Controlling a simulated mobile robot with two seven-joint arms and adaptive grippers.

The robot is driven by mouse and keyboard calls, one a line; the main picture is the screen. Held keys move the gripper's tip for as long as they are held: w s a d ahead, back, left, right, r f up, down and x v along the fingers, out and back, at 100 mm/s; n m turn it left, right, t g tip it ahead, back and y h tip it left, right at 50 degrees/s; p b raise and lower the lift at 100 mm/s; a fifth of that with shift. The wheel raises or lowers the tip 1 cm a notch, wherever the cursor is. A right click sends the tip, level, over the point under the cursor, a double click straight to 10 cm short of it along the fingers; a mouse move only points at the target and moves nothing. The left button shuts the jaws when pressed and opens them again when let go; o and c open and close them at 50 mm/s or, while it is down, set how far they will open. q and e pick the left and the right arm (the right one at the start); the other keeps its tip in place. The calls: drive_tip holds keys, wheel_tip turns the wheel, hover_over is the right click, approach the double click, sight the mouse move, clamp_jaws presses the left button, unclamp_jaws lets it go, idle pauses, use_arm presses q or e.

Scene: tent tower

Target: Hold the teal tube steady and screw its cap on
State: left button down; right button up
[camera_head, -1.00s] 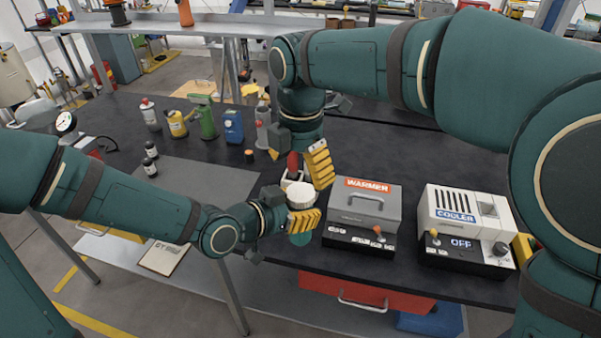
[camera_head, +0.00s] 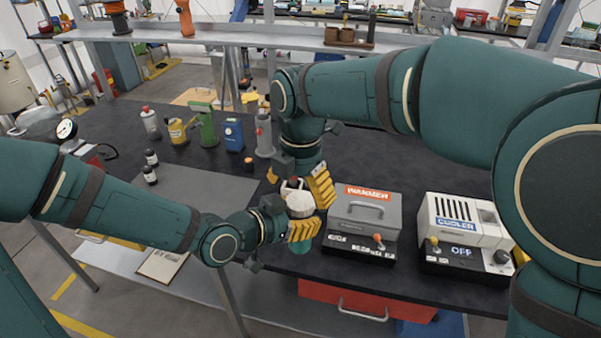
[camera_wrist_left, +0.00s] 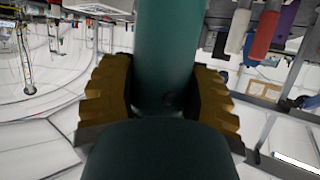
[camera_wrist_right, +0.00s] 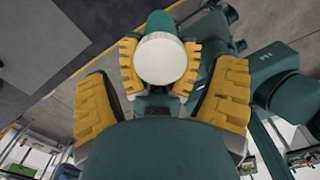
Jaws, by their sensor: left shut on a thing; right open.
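The teal tube (camera_head: 303,249) is upright in my left gripper (camera_head: 290,232), out past the table's front edge. The left wrist view shows the tube (camera_wrist_left: 168,45) between both yellow fingers. A wide white cap (camera_head: 299,204) sits at the tube's top; how far it is screwed on cannot be told. My right gripper (camera_head: 300,188) is open, pointing down over the cap, with a finger on either side. In the right wrist view the cap (camera_wrist_right: 160,58) lies between and beyond the open fingers, apparently not touched. The tube's lower end is partly hidden in the head view.
The grey warmer (camera_head: 366,212) and white cooler (camera_head: 464,225) stand close on the right. Several bottles, including a green one (camera_head: 207,125) and a blue one (camera_head: 233,130), stand at the back left.

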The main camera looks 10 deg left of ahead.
drive_tip(key=shift+f, duration=1.45)
drive_tip(key=c, duration=1.3)
drive_tip(key=shift+m, duration=1.7)
drive_tip(key=o, duration=1.3)
